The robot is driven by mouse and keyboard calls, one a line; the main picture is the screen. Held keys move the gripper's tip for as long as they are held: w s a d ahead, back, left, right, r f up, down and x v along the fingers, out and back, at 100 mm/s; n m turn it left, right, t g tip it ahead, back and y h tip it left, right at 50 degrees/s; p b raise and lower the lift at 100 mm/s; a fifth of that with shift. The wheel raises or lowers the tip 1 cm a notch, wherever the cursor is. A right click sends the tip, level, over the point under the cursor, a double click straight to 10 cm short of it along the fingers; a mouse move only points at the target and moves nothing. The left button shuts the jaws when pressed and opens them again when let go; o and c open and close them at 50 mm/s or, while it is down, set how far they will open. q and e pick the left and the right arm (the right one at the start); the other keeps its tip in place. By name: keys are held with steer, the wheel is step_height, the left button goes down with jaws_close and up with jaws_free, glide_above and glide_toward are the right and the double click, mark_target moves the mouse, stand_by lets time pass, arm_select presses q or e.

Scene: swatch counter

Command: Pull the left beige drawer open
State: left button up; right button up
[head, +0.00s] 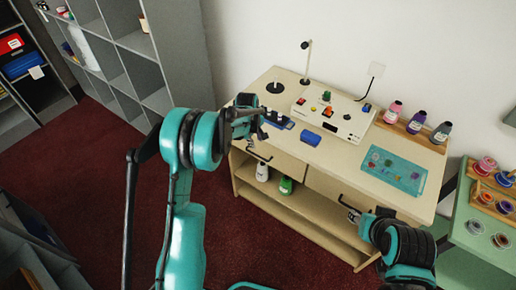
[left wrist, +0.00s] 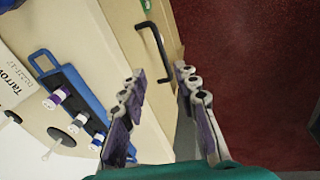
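The left beige drawer (head: 287,168) is in the counter front and looks shut. Its black bar handle (head: 258,153) shows below my left gripper (head: 262,131). In the left wrist view the handle (left wrist: 154,50) lies just beyond the fingertips of my left gripper (left wrist: 159,76), roughly in line with the gap between them. The fingers are spread, with nothing between them, and appear apart from the handle. My right gripper (head: 369,217) is at the right drawer's handle (head: 350,204); its fingers are too small and hidden to read.
A white bottle (head: 262,172) and a green bottle (head: 286,185) stand on the shelf below. Red carpet (head: 225,235) in front is clear.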

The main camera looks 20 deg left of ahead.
arm_select(q)
steer(key=n, duration=0.1)
glide_toward(258, 156)
steer(key=shift+n+g, duration=0.3)
steer(key=f, duration=0.2)
steer(key=w+f, duration=0.1)
steer(key=f, duration=0.2)
steer(key=w+f, duration=0.1)
steer(key=f, duration=0.1)
steer(key=shift+d+f+b, duration=0.25)
steer(key=shift+b, duration=0.15)
jaws_close()
